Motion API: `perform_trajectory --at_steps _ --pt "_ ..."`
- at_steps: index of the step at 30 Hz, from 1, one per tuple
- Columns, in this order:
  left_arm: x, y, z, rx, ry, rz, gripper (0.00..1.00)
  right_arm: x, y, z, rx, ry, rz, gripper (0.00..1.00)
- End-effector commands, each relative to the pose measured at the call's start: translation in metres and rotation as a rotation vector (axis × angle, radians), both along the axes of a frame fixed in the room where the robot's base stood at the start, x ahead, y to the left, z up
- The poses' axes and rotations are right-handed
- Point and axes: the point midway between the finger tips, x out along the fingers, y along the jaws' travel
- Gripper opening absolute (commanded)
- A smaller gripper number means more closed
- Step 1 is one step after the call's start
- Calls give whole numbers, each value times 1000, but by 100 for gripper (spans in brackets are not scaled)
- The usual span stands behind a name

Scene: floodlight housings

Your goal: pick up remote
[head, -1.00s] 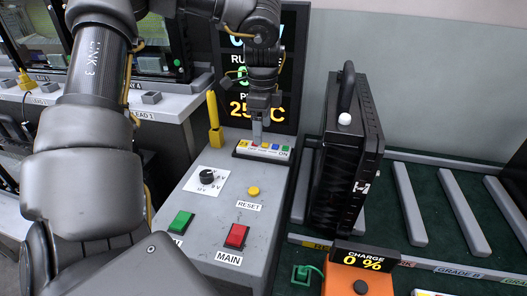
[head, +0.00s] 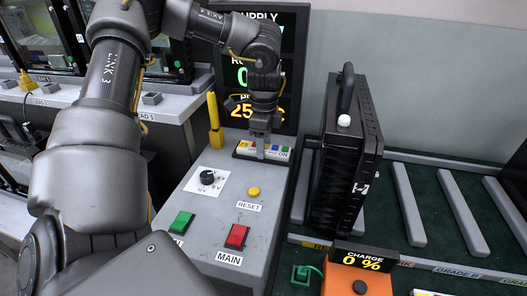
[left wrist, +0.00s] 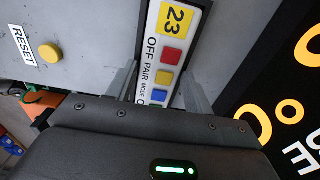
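The remote (head: 272,151) is a white strip with coloured buttons. It lies in a dark holder at the back of the grey console, below the display. In the left wrist view the remote (left wrist: 165,60) shows a yellow 23 label and red, yellow and blue buttons. My left gripper (head: 262,146) points down over the remote and hides part of it. In the left wrist view the fingers of my left gripper (left wrist: 158,88) are apart, one on each side of the remote; contact is unclear. My right gripper is not in view.
The console carries a dial (head: 207,177), a yellow RESET button (head: 253,191), a green button (head: 181,222) and a red MAIN button (head: 236,236). A yellow upright piece (head: 214,120) stands left of the remote. A tall black case (head: 345,160) stands to the right.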

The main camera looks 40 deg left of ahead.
Motion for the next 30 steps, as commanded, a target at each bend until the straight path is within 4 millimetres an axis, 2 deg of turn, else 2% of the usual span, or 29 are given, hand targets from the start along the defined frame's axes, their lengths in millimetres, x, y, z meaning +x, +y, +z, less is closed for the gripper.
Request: perform_trajectory --at_steps 1,6,7,14,20,26,30 --pt "0 0 0 0 0 0 45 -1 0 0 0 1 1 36" --pt "0 0 0 0 0 0 22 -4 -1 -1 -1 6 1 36" --pt "0 0 0 0 -1 0 20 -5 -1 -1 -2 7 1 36" --pt "0 0 1 0 -1 0 20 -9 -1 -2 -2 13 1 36" --pt "1 1 12 1 -3 1 20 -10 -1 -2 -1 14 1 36" --pt "1 0 47 3 -7 0 20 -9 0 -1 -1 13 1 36" --pt "1 0 90 3 -8 1 20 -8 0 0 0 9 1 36"
